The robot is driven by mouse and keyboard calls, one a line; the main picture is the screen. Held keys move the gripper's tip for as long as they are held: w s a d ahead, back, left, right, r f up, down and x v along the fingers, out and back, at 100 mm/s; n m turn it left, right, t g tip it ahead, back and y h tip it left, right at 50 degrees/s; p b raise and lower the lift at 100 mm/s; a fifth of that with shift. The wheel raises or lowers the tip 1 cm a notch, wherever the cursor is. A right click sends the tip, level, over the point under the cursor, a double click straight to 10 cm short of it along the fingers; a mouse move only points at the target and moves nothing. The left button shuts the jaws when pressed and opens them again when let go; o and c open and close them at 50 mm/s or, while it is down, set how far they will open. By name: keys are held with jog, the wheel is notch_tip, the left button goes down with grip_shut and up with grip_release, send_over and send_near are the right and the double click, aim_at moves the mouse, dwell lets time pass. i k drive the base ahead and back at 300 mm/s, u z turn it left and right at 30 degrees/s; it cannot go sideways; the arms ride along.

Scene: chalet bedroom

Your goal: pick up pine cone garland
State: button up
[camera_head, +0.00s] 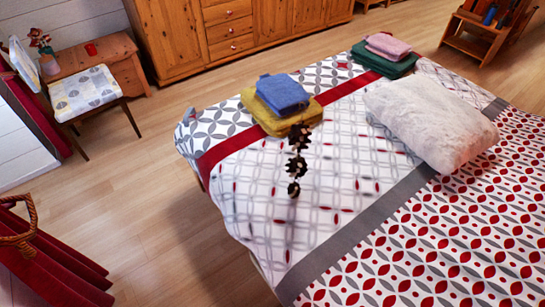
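The pine cone garland (297,166) is a short, dark brown string of several cones. It shows over the patterned bed cover, just in front of the folded yellow towel (262,117), and its top end overlaps the towel's near edge in the picture. It runs roughly toward the camera. I cannot tell whether its upper end rests on the towel or only against it. My gripper is not in view.
The bed (250,205) fills the middle and right. A blue towel (283,93) lies on the yellow one. A white pillow (432,120) and pink and green towels (388,46) lie farther right. A chair (84,92) stands at left. Wooden floor (130,200) is clear left of the bed.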

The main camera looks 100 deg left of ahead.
aim_at(299, 137)
jog(key=u, duration=0.25)
jog(key=k, duration=0.2)
jog(key=u, duration=2.9)
